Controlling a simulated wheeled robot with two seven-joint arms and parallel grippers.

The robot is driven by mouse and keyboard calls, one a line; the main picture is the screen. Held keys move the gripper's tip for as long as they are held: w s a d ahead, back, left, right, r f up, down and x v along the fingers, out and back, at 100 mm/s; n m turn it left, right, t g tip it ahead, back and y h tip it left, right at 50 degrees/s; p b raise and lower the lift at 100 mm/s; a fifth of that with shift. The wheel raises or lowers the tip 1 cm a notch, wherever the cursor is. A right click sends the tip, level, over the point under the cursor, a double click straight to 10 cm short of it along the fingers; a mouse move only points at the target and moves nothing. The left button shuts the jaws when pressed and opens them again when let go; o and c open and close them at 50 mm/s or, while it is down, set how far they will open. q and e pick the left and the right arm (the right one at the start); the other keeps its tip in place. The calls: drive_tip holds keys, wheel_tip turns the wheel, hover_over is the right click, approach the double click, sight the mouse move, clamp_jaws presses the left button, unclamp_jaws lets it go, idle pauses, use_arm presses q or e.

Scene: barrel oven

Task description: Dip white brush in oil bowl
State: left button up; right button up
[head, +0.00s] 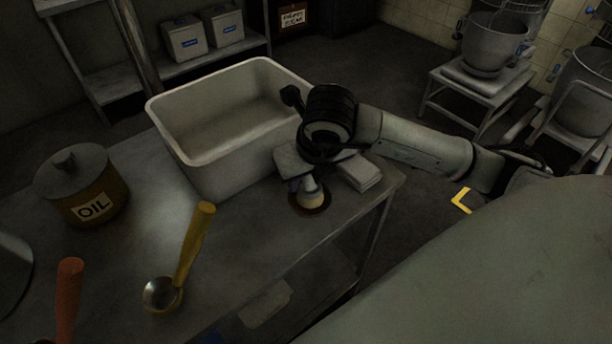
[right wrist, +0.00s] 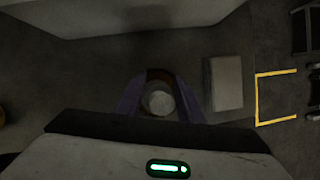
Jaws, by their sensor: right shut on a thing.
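My right gripper (head: 309,183) is at the right part of the table, pointing down with its arm reaching in from the right. It is shut on the white brush (head: 313,197), whose pale lower part shows below the fingers. The small brown oil bowl (head: 296,207) is directly below, and the brush end overlaps it; I cannot tell whether it touches the oil. In the right wrist view the purple fingers flank the brush's round pale top (right wrist: 158,102), with a brown part of the bowl (right wrist: 159,75) just beyond. My left gripper is not in view.
A large white tub (head: 185,150) stands close behind my right gripper. A pale block (head: 360,172) lies just right of the bowl, near the table edge. A lidded oil pot (head: 88,190), a yellow-handled ladle (head: 194,245) and an orange handle (head: 68,295) are at left.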

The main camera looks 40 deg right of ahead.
drive_tip(key=shift+s+f+b, duration=0.1)
drive_tip(key=shift+f+b, duration=0.4)
drive_tip(key=shift+b, duration=0.15)
idle(1.7)
drive_tip(key=shift+r+p, duration=2.25)
drive_tip(key=shift+r, duration=1.4)
